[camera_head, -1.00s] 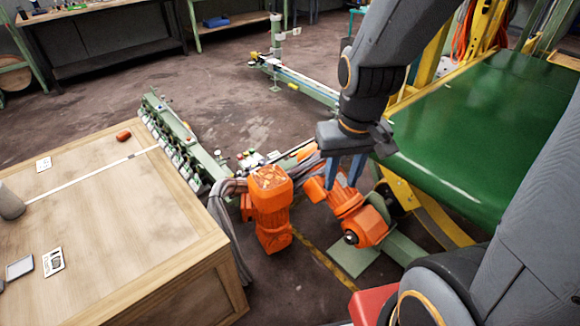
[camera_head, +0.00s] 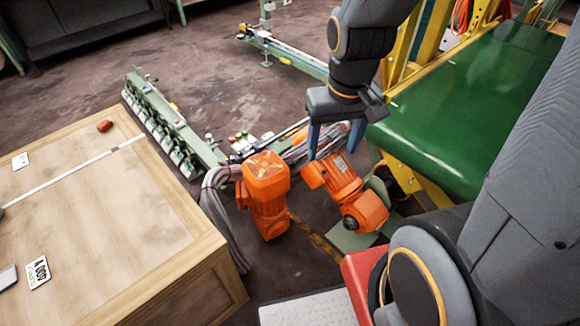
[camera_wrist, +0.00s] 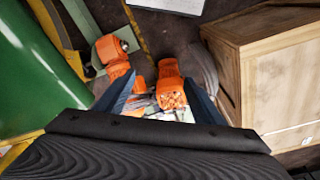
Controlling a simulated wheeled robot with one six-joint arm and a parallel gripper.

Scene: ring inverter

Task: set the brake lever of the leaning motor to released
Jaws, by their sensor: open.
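Two orange motors stand near the middle of the head view. The left motor (camera_head: 266,190) is upright. The leaning motor (camera_head: 343,185) is tilted, with its round end low at the right. In the wrist view the leaning motor (camera_wrist: 114,55) is at the left and the upright motor (camera_wrist: 170,82) is in the middle. My gripper (camera_head: 334,140) points down with blue fingers apart. In the head view it overlaps the upper end of the leaning motor, and I see no contact. I cannot make out the brake lever in either view.
A wooden crate (camera_head: 185,270) fills the left front, with a small red item (camera_head: 104,126) on top. Grey cables (camera_head: 215,205) hang beside the upright motor. A green table (camera_head: 470,115) with a yellow frame stands at the right. A green rail (camera_head: 160,105) lies behind.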

